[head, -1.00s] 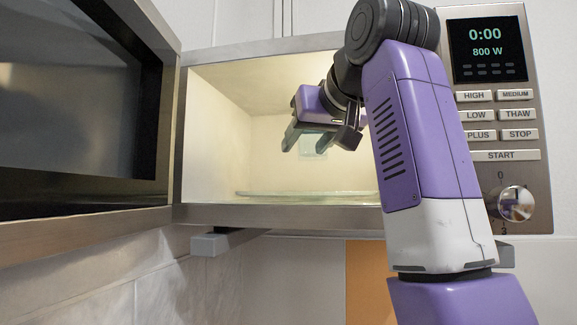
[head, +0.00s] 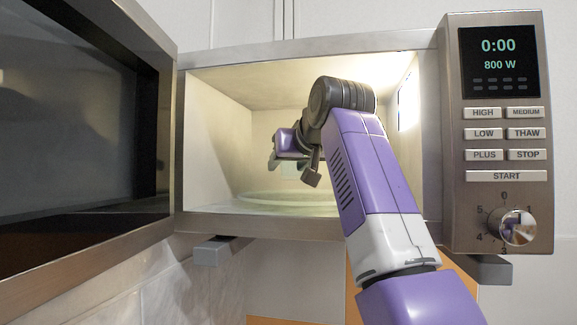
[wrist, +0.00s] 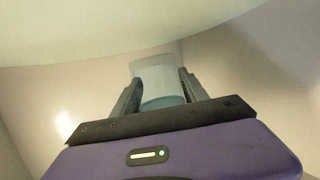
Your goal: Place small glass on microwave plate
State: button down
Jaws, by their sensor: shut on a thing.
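The small glass (wrist: 160,78) is clear and slightly bluish. In the wrist view it stands between the two dark fingers of my gripper (wrist: 157,90), which is shut on it. In the head view my gripper (head: 292,171) is inside the open microwave, and only a faint part of the glass (head: 290,173) shows below it. The round glass microwave plate (head: 262,198) lies on the cavity floor below the gripper. The plate (wrist: 90,35) appears as a pale curved disc at the top of the wrist view. The glass seems above the plate; the exact gap is unclear.
The microwave door (head: 80,120) stands open on the left. The control panel (head: 497,130) is on the right. No other object shows on the plate.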

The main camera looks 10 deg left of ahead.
jog(key=shift+s+f, duration=0.1)
jog(key=shift+f, duration=0.2)
jog(key=shift+f, duration=0.4)
jog(key=shift+f, duration=0.2)
jog(key=c, duration=0.6)
grip_release()
